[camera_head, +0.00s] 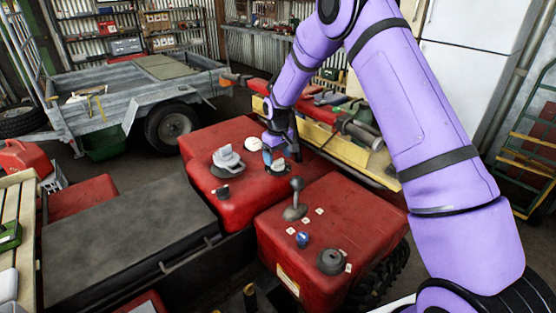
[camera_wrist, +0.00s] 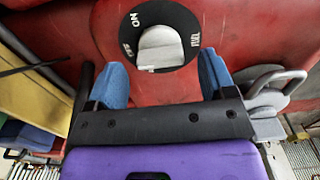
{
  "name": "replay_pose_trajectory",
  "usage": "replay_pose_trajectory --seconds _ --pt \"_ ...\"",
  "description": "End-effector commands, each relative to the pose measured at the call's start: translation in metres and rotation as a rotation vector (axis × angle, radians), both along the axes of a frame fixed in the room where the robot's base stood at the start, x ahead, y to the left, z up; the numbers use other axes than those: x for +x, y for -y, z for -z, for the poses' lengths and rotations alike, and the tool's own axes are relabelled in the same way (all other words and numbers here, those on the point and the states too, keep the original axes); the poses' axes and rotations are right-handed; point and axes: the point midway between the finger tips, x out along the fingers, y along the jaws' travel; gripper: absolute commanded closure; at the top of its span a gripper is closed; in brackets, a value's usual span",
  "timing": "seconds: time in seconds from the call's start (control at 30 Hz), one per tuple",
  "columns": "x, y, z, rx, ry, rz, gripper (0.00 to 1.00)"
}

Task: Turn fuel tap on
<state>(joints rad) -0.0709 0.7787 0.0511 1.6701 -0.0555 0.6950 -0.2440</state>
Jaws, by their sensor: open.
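The fuel tap is a pale grey knob (camera_wrist: 160,46) on a round black plate on the red bodywork. Which label the knob points to is not clear. In the head view the tap (camera_head: 280,165) shows small, just below my gripper (camera_head: 283,154). In the wrist view my gripper (camera_wrist: 163,75) is open, its blue fingers apart on either side below the knob, with nothing between them.
A grey handled fitting (camera_head: 228,160) stands close left of the tap, and a white round cap (camera_head: 253,144) lies behind. A gear lever (camera_head: 296,200) rises in front. A yellow-edged bench (camera_head: 335,145) runs behind right. A grey trailer (camera_head: 130,95) stands farther back.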

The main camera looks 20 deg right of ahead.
Motion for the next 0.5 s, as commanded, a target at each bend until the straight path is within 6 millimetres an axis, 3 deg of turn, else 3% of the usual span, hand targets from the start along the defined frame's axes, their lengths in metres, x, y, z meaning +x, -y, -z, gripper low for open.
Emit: replay_pose_trajectory --seconds 0.2,0.5 --pt "0.0 0.0 0.016 0.0 0.0 0.0 0.23" --pt "0.0 0.0 0.017 0.0 0.0 0.0 0.23"
